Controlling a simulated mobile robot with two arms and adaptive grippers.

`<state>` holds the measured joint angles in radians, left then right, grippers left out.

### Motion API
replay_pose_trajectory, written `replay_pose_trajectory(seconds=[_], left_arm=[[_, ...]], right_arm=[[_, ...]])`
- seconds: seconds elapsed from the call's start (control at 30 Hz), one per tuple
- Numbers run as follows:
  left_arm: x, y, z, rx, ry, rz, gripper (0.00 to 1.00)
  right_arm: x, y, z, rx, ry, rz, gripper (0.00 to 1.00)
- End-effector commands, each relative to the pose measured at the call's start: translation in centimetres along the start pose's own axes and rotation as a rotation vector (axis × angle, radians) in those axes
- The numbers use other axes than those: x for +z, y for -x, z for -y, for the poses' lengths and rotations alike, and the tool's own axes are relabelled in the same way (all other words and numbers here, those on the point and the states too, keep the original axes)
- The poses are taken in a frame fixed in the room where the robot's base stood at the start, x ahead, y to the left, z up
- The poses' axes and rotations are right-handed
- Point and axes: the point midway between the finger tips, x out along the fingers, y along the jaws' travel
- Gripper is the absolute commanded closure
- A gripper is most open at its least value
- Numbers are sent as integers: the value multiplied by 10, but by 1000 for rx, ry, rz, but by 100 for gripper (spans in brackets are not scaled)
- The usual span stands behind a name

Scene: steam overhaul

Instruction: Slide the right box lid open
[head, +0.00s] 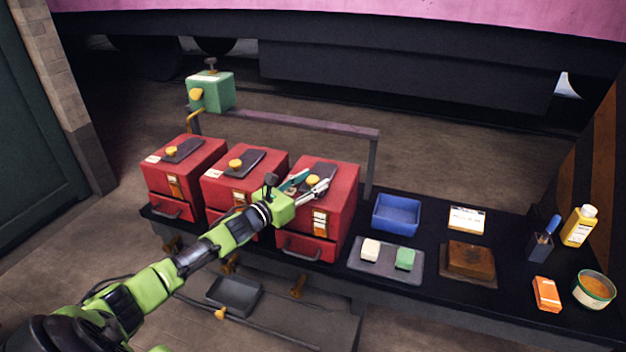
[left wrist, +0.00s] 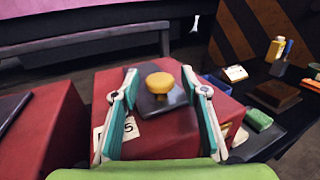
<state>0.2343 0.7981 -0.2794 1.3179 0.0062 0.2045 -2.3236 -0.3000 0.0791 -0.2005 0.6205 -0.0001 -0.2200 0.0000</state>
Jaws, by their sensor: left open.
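Three red boxes stand in a row at the left of the bench in the head view. The right box (head: 345,205) has a dark sliding lid with a yellow knob (head: 313,181) on its top. My left gripper (head: 312,183) is over that lid, open. In the left wrist view the lid (left wrist: 160,101) lies between the spread fingers, and the yellow knob (left wrist: 160,83) stands up from it. The left gripper (left wrist: 162,108) has one teal-padded finger on each side of the knob, apart from it. The lid's near part is partly hidden in the head view. My right gripper is not seen.
The middle box (head: 222,190) and left box (head: 160,190) stand close on the left. Right of the right box are a blue bin (head: 397,213), a grey tray (head: 357,266) and a brown block (head: 470,260). A rail (head: 300,124) runs behind the boxes.

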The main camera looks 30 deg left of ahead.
Motion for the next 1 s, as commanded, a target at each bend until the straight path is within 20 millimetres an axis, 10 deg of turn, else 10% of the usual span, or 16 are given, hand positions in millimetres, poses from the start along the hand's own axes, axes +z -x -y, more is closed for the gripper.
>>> replay_pose_trajectory(seconds=[0.47,0.63,1.0], left_arm=[[0,-9,0,0,0,0,59],[0,-9,0,0,0,0,100],[0,11,11,-4,5,-2,100]], right_arm=[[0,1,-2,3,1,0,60],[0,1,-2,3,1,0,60],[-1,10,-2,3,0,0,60]])
